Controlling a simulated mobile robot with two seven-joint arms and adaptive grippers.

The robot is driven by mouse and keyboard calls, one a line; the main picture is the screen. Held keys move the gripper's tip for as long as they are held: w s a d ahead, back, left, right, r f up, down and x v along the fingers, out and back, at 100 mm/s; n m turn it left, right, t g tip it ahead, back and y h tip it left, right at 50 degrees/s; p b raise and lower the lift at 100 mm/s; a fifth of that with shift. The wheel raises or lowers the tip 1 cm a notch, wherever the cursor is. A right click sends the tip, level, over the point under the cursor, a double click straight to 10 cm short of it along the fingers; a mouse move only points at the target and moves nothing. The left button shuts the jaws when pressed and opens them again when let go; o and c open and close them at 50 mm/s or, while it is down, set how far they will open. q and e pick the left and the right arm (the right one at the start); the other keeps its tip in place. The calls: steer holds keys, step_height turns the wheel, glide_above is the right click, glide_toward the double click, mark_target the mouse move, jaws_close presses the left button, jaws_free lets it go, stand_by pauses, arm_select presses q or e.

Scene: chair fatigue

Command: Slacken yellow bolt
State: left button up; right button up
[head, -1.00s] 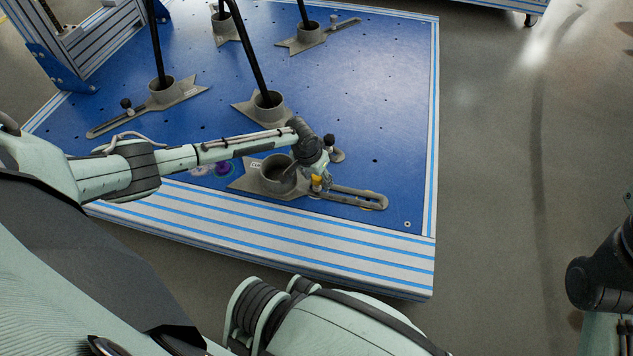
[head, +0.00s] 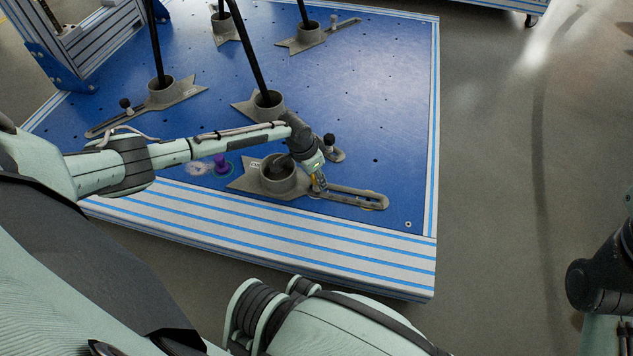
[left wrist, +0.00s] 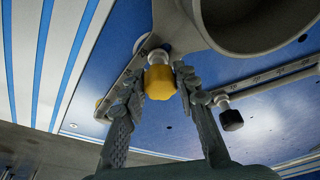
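The yellow bolt (left wrist: 159,82) has a faceted yellow head on a pale shank, seated at the slotted arm of a grey bracket. My left gripper (left wrist: 160,78) is open, with one finger on each side of the bolt head. I cannot tell whether either finger touches it. In the head view my left gripper (head: 319,183) is at the slotted arm (head: 358,198) of the front bracket (head: 296,188) and mostly hides the bolt.
A black knob (left wrist: 231,118) stands close to the right finger; it also shows in the head view (head: 329,141). Several brackets hold black posts farther back. Bare floor lies to the right.

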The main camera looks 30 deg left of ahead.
arm_select(q)
jaws_close()
steer(key=shift+r+n+p, duration=0.2)
steer(key=shift+n+p, duration=0.1)
steer(key=shift+p, duration=0.25)
steer(key=shift+n+y+p, duration=0.3)
steer(key=shift+n+p, duration=0.7)
steer(key=shift+p, duration=0.15)
steer(key=shift+n+p, duration=0.5)
steer(key=shift+n, duration=0.1)
steer(key=shift+f, duration=0.2)
